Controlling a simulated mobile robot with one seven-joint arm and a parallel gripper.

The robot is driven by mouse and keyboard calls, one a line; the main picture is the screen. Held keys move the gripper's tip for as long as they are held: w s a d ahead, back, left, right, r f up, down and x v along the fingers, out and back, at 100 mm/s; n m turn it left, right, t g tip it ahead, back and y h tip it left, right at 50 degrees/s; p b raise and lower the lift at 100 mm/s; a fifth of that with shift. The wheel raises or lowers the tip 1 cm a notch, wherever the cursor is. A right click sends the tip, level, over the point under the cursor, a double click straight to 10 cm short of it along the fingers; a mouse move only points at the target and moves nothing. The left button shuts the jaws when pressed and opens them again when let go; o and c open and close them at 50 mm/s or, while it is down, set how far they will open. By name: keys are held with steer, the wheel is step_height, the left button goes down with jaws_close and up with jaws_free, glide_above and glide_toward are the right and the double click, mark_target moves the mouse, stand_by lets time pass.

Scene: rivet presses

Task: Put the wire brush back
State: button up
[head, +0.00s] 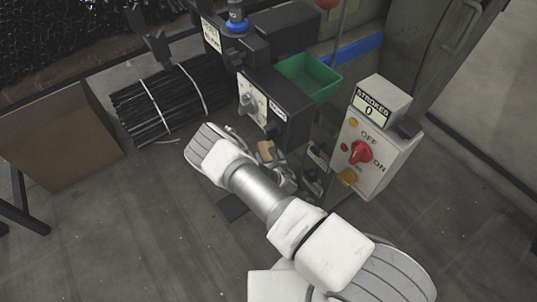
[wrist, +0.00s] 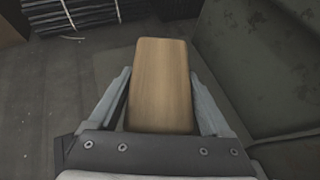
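The wire brush shows in the wrist view as a plain wooden block (wrist: 160,85) between the two fingers of my gripper (wrist: 159,74). The fingertips sit close against both of its long sides, and the gripper appears shut on it. Its bristles are hidden. In the head view a small tan piece of the brush (head: 265,150) shows just right of my wrist, in front of the black press. My arm hides part of the gripper there. No place marked for the brush can be made out.
The black press (head: 283,108) stands close behind my gripper, with a green bin (head: 307,78) on it. A control box (head: 374,150) with a red knob and a counter reading 0 is to the right. Tied black rods (head: 160,104) and a brown panel (head: 60,140) are left. Floor in front is open.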

steer(key=shift+o, duration=1)
steer(key=shift+r, duration=0.25)
steer(key=p+v, duration=0.4)
steer(key=v, duration=0.7)
steer(key=shift+p, duration=0.35)
steer(key=shift+s+r, duration=0.2)
steer(key=shift+s, duration=0.3)
